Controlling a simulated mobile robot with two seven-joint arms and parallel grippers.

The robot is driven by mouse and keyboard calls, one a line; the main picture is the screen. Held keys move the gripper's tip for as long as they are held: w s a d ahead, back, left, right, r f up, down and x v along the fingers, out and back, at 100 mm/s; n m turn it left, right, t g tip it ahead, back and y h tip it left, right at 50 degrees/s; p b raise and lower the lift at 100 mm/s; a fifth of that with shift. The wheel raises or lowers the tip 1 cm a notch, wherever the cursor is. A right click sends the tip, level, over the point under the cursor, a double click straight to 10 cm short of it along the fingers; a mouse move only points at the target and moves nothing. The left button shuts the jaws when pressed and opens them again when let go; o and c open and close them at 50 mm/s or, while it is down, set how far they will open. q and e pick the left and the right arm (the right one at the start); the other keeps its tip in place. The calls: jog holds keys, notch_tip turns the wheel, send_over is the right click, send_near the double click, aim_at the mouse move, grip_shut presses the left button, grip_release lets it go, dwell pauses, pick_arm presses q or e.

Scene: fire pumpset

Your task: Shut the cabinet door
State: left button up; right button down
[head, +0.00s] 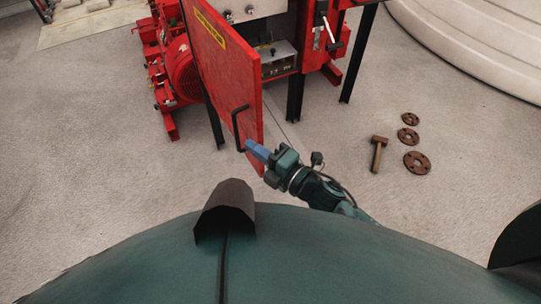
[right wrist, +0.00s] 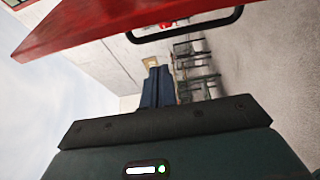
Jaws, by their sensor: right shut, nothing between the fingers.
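The red cabinet door (head: 224,80) stands open in the head view, swung out toward me from the red cabinet (head: 318,50). A black handle (head: 237,128) is on its outer face near the free edge. My right gripper (head: 250,147) is shut and empty, with its blue fingertips at the door's free edge close to the handle. I cannot tell whether they touch. In the right wrist view the door (right wrist: 130,22) and its handle (right wrist: 190,30) lie above the shut fingers (right wrist: 158,75). My left gripper is not in view.
A red pump motor (head: 183,75) stands left of the door. Black cabinet legs (head: 295,97) reach the floor. A hammer (head: 378,154) and several brown flanges (head: 417,162) lie on the floor at right. A large pale round tank (head: 475,40) is at the back right.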

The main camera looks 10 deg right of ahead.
aim_at(259, 134)
jog(key=w, duration=0.4)
jog(key=shift+w+d+p, duration=0.1)
jog(key=shift+w+p, duration=0.05)
jog(key=shift+p, duration=0.15)
jog(key=shift+w+d, duration=0.15)
jog(key=shift+d, duration=0.2)
jog(key=shift+d, duration=0.1)
